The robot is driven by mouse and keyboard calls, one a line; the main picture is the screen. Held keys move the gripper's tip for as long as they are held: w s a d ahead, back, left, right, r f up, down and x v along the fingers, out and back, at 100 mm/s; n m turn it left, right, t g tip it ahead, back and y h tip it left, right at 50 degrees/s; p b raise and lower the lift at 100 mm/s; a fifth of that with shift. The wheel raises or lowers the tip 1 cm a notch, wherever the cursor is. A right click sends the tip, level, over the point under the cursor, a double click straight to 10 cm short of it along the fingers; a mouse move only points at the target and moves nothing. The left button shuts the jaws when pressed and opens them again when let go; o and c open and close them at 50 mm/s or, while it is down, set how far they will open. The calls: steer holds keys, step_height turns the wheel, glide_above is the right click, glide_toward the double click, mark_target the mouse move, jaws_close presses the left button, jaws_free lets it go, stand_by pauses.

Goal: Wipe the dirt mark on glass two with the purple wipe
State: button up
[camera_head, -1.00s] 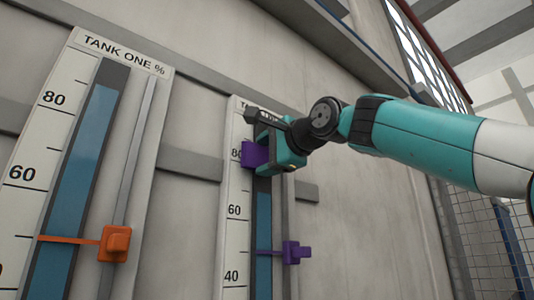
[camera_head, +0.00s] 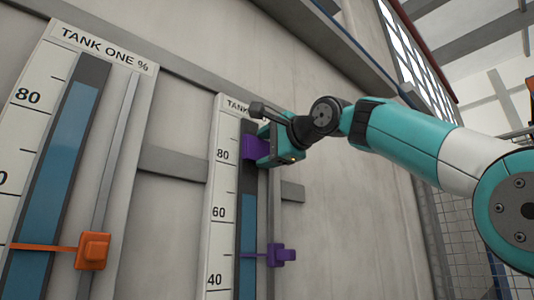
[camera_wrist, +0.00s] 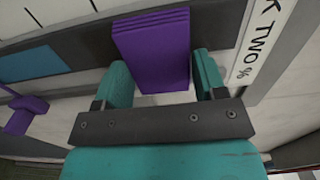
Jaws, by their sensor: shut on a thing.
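My gripper (camera_head: 268,146) is shut on the purple wipe (camera_head: 250,147), which sticks out past the fingers toward the gauge of tank two. In the wrist view the wipe (camera_wrist: 153,45) lies between the teal fingers of my gripper (camera_wrist: 165,82) and overlaps the dark upper part of the glass. Glass two (camera_head: 248,222) is a dark upright strip with blue in its lower part; the wipe is near the 80 mark, above the blue. I cannot tell whether the wipe touches the glass. No dirt mark shows; the wipe and gripper cover part of the glass.
A purple slider (camera_head: 281,255) with a pointer sits low on gauge two, below my gripper; it also shows in the wrist view (camera_wrist: 24,115). Gauge one stands at left with an orange slider (camera_head: 92,251). A grey wall rail (camera_head: 172,163) runs between the gauges.

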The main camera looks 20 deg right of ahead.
mark_target(249, 133)
steer(key=shift+s+a+b, duration=0.2)
steer(key=shift+a, duration=0.45)
steer(key=shift+s+a+b, duration=0.15)
steer(key=shift+s+a, duration=0.1)
steer(key=shift+a, duration=0.4)
steer(key=shift+s+a+b, duration=0.2)
steer(key=shift+a, duration=0.45)
steer(key=shift+r+p, duration=0.7)
steer(key=shift+r, duration=0.2)
steer(key=shift+w+r, duration=0.1)
steer(key=shift+r, duration=0.5)
steer(key=d, duration=0.2)
steer(key=w+d, duration=0.1)
steer(key=d, duration=0.1)
steer(key=shift+w, duration=0.1)
steer(key=v, duration=0.6)
steer(key=shift+b, duration=0.35)
